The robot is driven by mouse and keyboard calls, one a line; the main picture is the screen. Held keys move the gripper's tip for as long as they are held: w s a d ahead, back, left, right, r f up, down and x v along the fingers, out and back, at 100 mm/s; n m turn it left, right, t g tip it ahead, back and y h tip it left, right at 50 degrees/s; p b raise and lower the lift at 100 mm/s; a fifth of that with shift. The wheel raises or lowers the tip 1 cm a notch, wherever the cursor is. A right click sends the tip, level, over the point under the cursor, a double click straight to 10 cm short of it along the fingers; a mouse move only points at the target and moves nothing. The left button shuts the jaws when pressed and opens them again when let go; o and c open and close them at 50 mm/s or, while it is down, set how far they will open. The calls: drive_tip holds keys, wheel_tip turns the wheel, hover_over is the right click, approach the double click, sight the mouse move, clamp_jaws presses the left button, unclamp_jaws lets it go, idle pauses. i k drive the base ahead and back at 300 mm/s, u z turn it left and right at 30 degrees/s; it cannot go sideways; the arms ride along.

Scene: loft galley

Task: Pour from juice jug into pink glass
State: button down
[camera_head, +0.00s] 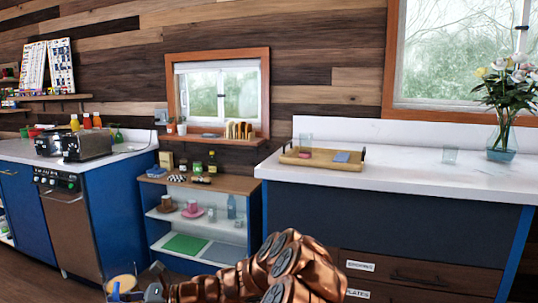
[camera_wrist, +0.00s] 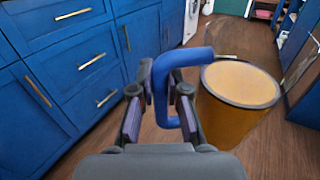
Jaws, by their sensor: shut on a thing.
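The juice jug (camera_wrist: 238,115) is a wide cylinder of orange juice with a dark rim and a blue handle (camera_wrist: 168,85). My gripper (camera_wrist: 160,92) is shut on the blue handle, and the jug hangs to its right, roughly upright and above the wooden floor. In the head view the jug (camera_head: 122,284) shows at the bottom left, beside my arm. I cannot clearly pick out a pink glass. A clear glass (camera_head: 305,141) stands at the tray on the right counter, and a pale glass (camera_head: 450,154) stands farther right; its tint is hard to tell.
The wooden tray (camera_head: 322,161) on the white counter (camera_head: 410,170) also holds small pink and blue items. A flower vase (camera_head: 502,140) stands at the right. A low shelf unit (camera_head: 200,187) holds cups and bottles. Blue drawers (camera_wrist: 75,65) flank the gripper in the wrist view.

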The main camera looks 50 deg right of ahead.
sight(305, 139)
drive_tip(key=u, duration=1.7)
drive_tip(key=k, duration=2.3)
drive_tip(key=z, duration=1.35)
drive_tip(key=i, duration=0.85)
